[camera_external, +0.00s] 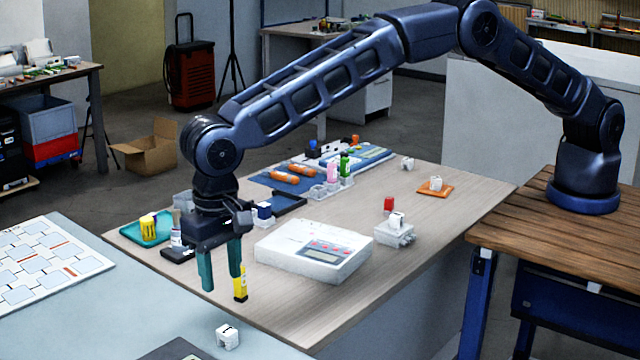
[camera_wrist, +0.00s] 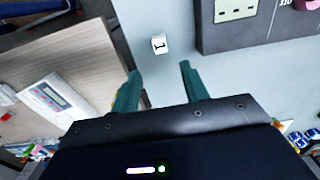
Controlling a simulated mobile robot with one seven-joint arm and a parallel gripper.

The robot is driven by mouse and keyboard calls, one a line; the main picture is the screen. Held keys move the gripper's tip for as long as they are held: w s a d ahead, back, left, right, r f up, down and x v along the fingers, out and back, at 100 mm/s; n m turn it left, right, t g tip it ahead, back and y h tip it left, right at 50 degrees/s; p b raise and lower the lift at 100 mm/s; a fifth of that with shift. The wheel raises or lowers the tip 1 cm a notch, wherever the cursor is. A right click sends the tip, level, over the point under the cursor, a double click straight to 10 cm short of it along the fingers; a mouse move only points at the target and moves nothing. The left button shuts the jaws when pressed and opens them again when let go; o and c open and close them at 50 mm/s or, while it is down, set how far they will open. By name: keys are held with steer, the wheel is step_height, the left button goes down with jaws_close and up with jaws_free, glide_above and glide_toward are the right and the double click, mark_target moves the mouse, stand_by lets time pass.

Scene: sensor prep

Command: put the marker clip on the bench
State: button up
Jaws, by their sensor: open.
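A small white block-like piece with a black mark (camera_external: 228,335) sits on the pale grey surface (camera_external: 150,310) in front; I cannot tell for certain that it is the marker clip. In the wrist view the white piece (camera_wrist: 158,44) lies beyond my fingertips, roughly in line with the gap between them. My gripper (camera_external: 221,280) points down with its teal fingers apart and nothing between them; it also shows in the wrist view (camera_wrist: 160,72). Similar white pieces stand on the wooden tabletop (camera_external: 460,205): one (camera_external: 407,163) at the back, another (camera_external: 397,220) on a white box.
A yellow and black upright object (camera_external: 240,283) stands close beside my right finger in the external view. A white device with a display (camera_external: 314,249) is behind it. A dark grey panel with a socket (camera_wrist: 235,35) lies right of the white piece.

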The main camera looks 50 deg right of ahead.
steer(key=shift+r, duration=0.1)
steer(key=w+d+r, duration=1.7)
steer(key=d+r, duration=0.2)
steer(key=d, duration=0.3)
steer(key=w+d+r+t, duration=0.1)
steer(key=d+r, duration=0.3)
steer(key=d, duration=0.5)
steer(key=w+d+r+y, duration=0.1)
steer(key=d+r, duration=0.4)
steer(key=d, duration=0.4)
steer(key=w+d+r+t, duration=0.15)
steer(key=d+r, duration=0.25)
steer(key=d, duration=0.5)
steer(key=s+d+r, duration=0.1)
steer(key=s+d, duration=0.3)
steer(key=d, duration=0.5)
steer(key=s+d+r, duration=0.2)
steer(key=s+d, duration=0.1)
steer(key=d, duration=0.5)
steer(key=s+d+r, duration=0.1)
steer(key=s+d, duration=0.3)
steer(key=d, duration=0.5)
steer(key=s+d+f+t, duration=0.1)
steer(key=s+d+f, duration=0.2)
steer(key=s+d, duration=0.4)
steer(key=s+d+f+t+h, duration=0.1)
steer(key=s+d+f, duration=0.3)
steer(key=s+d, duration=0.4)
steer(key=s, duration=0.4)
steer(key=shift+f, duration=0.2)
